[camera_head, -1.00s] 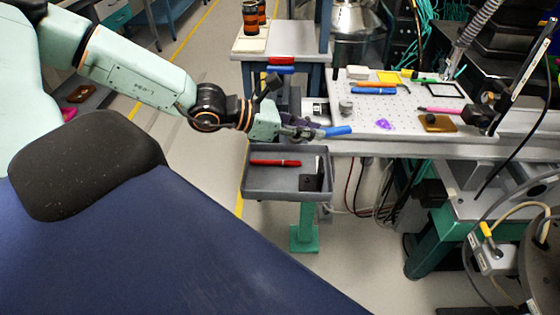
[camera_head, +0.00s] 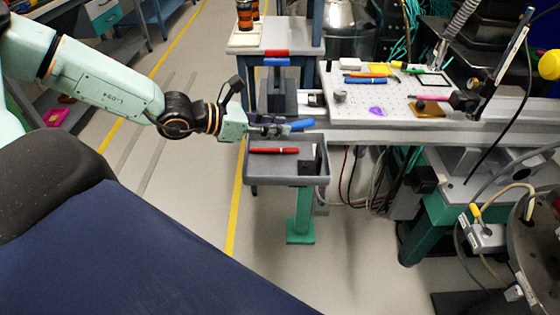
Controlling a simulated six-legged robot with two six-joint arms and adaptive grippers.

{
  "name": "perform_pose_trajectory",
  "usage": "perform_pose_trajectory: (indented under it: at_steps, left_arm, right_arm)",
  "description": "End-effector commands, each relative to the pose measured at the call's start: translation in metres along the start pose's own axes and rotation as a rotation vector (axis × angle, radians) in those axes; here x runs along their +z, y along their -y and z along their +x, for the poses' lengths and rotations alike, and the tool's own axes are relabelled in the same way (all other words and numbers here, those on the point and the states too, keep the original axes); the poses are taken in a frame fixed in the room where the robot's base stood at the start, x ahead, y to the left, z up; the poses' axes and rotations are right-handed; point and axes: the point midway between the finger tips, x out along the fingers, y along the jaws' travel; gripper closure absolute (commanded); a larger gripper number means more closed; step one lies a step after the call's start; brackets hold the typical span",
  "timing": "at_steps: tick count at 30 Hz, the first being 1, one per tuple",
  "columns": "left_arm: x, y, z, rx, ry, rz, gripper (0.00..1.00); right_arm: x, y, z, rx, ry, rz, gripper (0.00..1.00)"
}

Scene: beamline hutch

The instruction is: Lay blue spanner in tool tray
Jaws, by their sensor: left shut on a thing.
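My left gripper (camera_head: 282,127) comes in from the left and is shut on the blue spanner (camera_head: 303,124), whose blue end sticks out to the right of the fingers. The spanner is above the back edge of the grey tool tray (camera_head: 262,180); the height of the gap is hard to judge. A red tool (camera_head: 274,151) lies in the tray near its back, and a small black block (camera_head: 311,167) is at its right side. The fingers hide part of the spanner. My right gripper is out of view.
A white perforated board (camera_head: 390,102) behind and right holds an orange tool, another blue tool (camera_head: 365,80), a pink one and small parts. A side table (camera_head: 240,50) with dark-and-orange jars stands at the back. The tray's front left floor is clear.

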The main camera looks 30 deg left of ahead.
Motion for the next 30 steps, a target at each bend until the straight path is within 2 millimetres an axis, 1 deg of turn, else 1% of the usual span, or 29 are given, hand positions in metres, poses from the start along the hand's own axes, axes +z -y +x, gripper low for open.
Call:
perform_pose_trajectory:
  at_steps: [1, 3, 6, 9, 12, 17, 25, 30]
  left_arm:
    - [-0.010, 0.000, 0.004, -0.002, -0.003, 0.002, 1.00]
    - [-0.021, 0.000, 0.008, -0.001, -0.004, 0.000, 1.00]
    - [-0.037, 0.000, 0.014, -0.001, -0.005, 0.000, 1.00]
    - [-0.049, 0.001, 0.018, 0.000, -0.003, 0.000, 1.00]
    - [-0.055, 0.001, 0.021, 0.001, -0.002, -0.001, 1.00]
    - [-0.060, 0.001, 0.022, 0.002, 0.000, -0.001, 1.00]
    - [-0.091, 0.002, 0.033, 0.003, -0.003, -0.001, 1.00]
    - [-0.093, 0.002, 0.033, 0.003, -0.006, -0.002, 1.00]
  right_arm:
    - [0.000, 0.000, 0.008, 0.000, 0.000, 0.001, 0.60]
    - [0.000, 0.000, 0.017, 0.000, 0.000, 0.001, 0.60]
    - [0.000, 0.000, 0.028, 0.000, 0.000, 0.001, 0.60]
    - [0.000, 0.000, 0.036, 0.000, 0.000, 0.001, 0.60]
    - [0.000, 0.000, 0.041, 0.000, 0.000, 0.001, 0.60]
    - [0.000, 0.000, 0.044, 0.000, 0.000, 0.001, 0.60]
    - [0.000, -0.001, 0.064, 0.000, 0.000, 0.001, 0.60]
    - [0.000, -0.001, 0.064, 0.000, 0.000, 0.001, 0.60]
